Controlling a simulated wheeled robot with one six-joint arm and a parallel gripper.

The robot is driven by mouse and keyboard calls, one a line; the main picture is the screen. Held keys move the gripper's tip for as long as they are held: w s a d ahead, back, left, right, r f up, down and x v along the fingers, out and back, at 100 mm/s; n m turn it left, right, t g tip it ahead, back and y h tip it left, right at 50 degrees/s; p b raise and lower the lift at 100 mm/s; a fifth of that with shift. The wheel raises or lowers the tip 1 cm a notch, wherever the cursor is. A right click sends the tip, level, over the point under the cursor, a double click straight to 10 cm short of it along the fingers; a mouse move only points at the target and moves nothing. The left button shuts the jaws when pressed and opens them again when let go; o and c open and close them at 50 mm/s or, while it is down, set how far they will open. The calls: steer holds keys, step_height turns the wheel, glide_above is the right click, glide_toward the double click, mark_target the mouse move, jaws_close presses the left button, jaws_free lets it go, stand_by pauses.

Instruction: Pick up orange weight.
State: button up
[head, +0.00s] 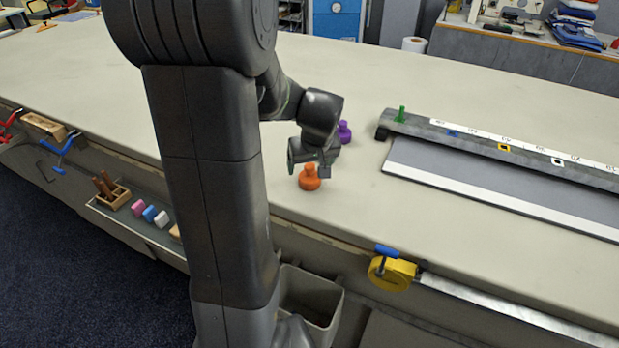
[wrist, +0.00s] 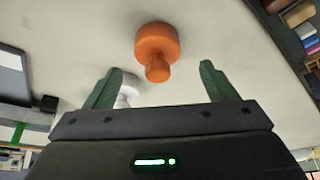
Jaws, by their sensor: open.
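The orange weight (head: 309,179) stands upright on the cloth table (head: 230,200) near its front edge, with a wide round base and a narrow knob on top. In the wrist view the orange weight (wrist: 157,46) lies ahead of the open fingers, near the middle between them, its knob toward me. My gripper (wrist: 158,88) is open and empty. In the head view my gripper (head: 310,168) is just above and behind the weight, partly hidden by my own wrist. I cannot tell the exact gap between the fingers and the weight.
A purple weight (head: 344,132) stands just behind my gripper. A white weight (wrist: 127,94) shows by the left finger in the wrist view. A grey rail (head: 480,140) with a green peg (head: 401,114) lies to the right.

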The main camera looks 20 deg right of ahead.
mark_target(311, 168)
steer(key=shift+p+x, duration=0.3)
steer(key=shift+x, duration=2.2)
steer(key=shift+s+d, duration=0.1)
steer(key=shift+d, duration=0.05)
steer(key=shift+c, duration=0.2)
steer(key=c, duration=1.7)
